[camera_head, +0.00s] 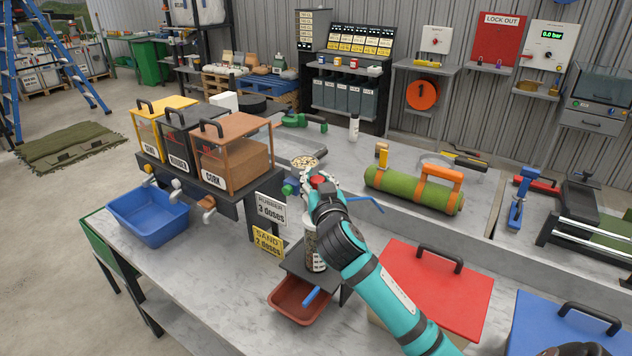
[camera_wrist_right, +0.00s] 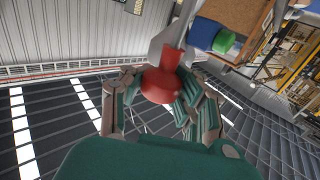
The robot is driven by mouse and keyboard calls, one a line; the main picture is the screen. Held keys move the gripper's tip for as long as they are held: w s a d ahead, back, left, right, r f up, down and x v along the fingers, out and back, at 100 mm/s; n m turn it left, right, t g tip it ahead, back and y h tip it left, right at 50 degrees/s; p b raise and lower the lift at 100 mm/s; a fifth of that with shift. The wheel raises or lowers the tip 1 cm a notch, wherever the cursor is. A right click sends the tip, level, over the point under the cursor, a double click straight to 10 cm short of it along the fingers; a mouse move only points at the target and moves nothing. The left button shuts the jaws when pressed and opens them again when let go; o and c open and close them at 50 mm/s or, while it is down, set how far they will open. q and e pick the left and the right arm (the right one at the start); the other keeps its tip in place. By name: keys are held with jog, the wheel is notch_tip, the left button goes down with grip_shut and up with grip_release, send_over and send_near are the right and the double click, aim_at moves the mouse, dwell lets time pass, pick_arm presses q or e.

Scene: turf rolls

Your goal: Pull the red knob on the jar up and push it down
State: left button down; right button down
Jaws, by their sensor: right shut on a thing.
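The jar (camera_head: 312,252) is a clear upright cylinder with speckled contents. It stands on a dark stand, partly hidden behind my right arm. The red knob (camera_head: 317,180) shows above it at my right gripper (camera_head: 322,188), which comes from the lower right. In the right wrist view the round red knob (camera_wrist_right: 160,85) sits between the fingers of my right gripper (camera_wrist_right: 160,92), which are shut on it. A red stem runs up from the knob. How far the knob is raised cannot be told. My left gripper is not in view.
Left of the jar stand three lidded hoppers, yellow (camera_head: 165,112), grey and cork brown (camera_head: 235,150). A blue tub (camera_head: 148,215) is below them. A red tray (camera_head: 298,303) lies under the stand. A red-lidded box (camera_head: 435,285) and a green turf roll (camera_head: 400,188) are to the right.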

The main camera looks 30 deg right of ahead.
jog(key=c, duration=1.6)
grip_release()
jog(key=shift+a, duration=0.1)
jog(key=o, duration=0.7)
jog(key=shift+s+a+r, duration=0.1)
jog(key=shift+s+r, duration=0.25)
jog(key=shift+s, duration=0.2)
jog(key=shift+c, duration=0.2)
jog(key=shift+w+f, duration=0.2)
jog(key=shift+w, duration=0.05)
jog(key=v, duration=1.2)
